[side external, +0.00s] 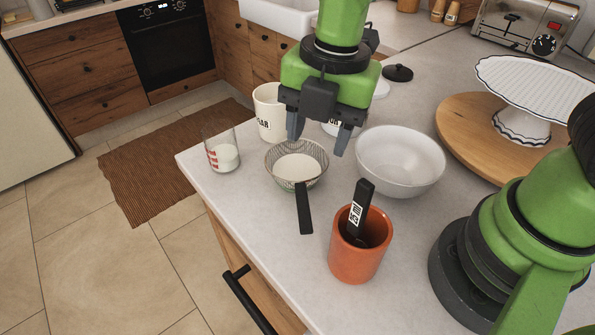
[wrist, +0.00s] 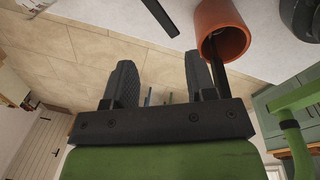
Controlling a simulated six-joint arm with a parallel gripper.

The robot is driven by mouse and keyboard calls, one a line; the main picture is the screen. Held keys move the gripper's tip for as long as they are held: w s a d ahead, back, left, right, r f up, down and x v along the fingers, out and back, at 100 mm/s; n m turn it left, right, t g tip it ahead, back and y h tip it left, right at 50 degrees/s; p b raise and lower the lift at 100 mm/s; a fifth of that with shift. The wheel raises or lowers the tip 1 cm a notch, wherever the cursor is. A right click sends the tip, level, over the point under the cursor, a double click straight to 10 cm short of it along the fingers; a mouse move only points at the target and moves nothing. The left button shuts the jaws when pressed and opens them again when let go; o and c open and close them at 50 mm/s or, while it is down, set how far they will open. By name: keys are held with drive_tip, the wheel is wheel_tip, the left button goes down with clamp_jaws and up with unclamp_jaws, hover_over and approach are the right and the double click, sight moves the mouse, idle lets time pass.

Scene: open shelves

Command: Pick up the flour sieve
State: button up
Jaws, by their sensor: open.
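The flour sieve (side external: 285,151) is a round mesh bowl with a black handle (side external: 304,208) that points toward the front edge of the counter. White material shows inside the mesh bowl. My gripper (side external: 317,143) is open and empty, above and just behind the sieve in the side view, apart from it. In the wrist view my gripper's fingers (wrist: 161,75) are spread wide with nothing between them. A dark bar at the top of the wrist view looks like the sieve's handle (wrist: 160,15); the mesh bowl is not visible there.
An orange pot (side external: 352,262) holding a black-handled tool (side external: 360,205) stands right of the sieve handle. A white bowl (side external: 400,165) is to the right, a glass cup (side external: 222,158) to the left, a white canister (side external: 269,117) behind. The counter's front-left edge is close.

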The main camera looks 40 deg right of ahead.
sight(303, 210)
drive_tip(key=f+n, duration=0.1)
drive_tip(key=a+f+n, duration=0.1)
drive_tip(key=f+n, duration=0.1)
drive_tip(key=a+f+n+g, duration=0.1)
drive_tip(key=f+n, duration=0.1)
drive_tip(key=shift+s+h, duration=0.1)
drive_tip(key=shift+h, duration=0.3)
wheel_tip(303, 210, down, 4)
drive_tip(key=shift+a+r, duration=0.1)
drive_tip(key=shift+r, duration=0.15)
drive_tip(key=f, duration=0.6)
drive_tip(key=shift+w+f, duration=0.2)
drive_tip(key=shift+w, duration=0.05)
drive_tip(key=c, duration=0.9)
